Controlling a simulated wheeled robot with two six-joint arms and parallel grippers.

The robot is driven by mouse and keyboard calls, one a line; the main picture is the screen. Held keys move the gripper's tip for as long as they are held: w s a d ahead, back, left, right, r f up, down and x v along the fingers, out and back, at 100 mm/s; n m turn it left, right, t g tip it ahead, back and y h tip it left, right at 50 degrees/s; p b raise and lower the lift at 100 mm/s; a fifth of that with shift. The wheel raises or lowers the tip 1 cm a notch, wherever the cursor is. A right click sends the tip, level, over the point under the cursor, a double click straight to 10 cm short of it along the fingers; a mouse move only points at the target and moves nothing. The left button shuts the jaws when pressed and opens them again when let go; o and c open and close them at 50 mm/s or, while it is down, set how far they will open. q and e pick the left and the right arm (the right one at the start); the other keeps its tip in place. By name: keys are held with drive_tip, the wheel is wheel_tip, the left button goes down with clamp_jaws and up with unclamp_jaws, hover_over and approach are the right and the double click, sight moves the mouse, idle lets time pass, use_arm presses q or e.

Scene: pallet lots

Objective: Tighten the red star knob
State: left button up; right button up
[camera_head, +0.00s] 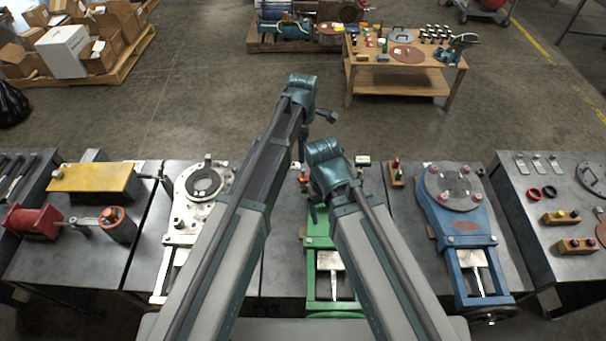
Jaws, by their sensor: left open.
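A small red knob (304,178) shows at the back of the green-framed unit (311,258) on the middle bench. It is partly covered by my arms, and its star shape is too small to make out. My left arm reaches up and over the bench from the left. My left gripper (302,151) points down just above the red knob, open; I cannot tell whether it touches the knob. My right arm reaches in from the right and its folded wrist hides most of the green unit's top. The right gripper's fingers are not clear.
A white valve unit (183,225) stands left and a blue one (463,237) right. A small block with a red-topped piece (396,172) stands beside the blue unit. A yellow box (93,181) is far left. Open floor lies behind, before a wooden table (428,76).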

sight(303, 177)
drive_tip(key=shift+f, duration=0.1)
use_arm(q)
wheel_tip(303, 177, down, 14)
drive_tip(key=b, duration=1.4)
use_arm(e)
wheel_tip(303, 177, down, 14)
drive_tip(key=shift+r, duration=0.1)
use_arm(q)
drive_tip(key=shift+r, duration=0.1)
use_arm(e)
drive_tip(key=shift+r, duration=0.1)
use_arm(q)
clamp_jaws()
